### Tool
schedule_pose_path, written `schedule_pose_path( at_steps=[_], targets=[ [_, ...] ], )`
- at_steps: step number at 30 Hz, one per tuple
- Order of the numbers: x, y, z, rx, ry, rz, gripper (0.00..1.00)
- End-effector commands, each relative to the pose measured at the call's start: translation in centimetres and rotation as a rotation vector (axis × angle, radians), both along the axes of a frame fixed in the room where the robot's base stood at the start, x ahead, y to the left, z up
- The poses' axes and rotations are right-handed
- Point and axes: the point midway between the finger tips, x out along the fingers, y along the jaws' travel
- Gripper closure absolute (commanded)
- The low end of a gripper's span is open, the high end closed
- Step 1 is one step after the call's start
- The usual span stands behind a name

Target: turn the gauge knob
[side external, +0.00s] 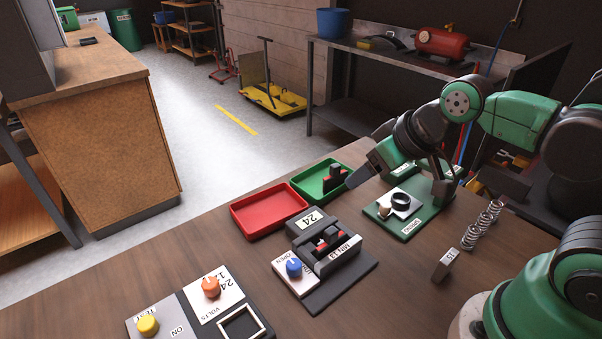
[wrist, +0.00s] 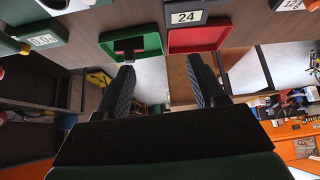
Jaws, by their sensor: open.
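A blue knob (side external: 294,267) stands on a white plate marked OPEN, on a dark fixture (side external: 340,283) with a 24 label and a MIN 13 label. An orange knob (side external: 211,287) sits on a white plate marked VOLTS, and a yellow knob (side external: 148,325) on the neighbouring TEST panel. I cannot tell which one is the gauge knob. My gripper (side external: 357,180) is open and empty above the table, near the green tray, up and right of the blue knob. In the wrist view its two fingers (wrist: 160,63) are wide apart, and no knob shows clearly.
A red tray (side external: 269,210) is empty. A green tray (side external: 309,182) holds a dark-and-red part (side external: 335,177). A green-based fixture (side external: 408,205) stands under my arm.

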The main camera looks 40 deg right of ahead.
Motion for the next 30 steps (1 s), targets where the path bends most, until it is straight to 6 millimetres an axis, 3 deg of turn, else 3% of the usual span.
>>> schedule_pose_path(
  at_steps=[7,15,20,30],
  targets=[
    [1.0,4.7,-2.2,-0.090,0.143,0.518,0.38],
    [0.7,9.8,-5.2,-0.126,0.189,1.119,0.38],
    [0.4,10.8,-5.9,-0.127,0.183,1.245,0.38],
    [0.7,11.9,-8.7,-0.129,0.181,1.251,0.38]
  ],
)
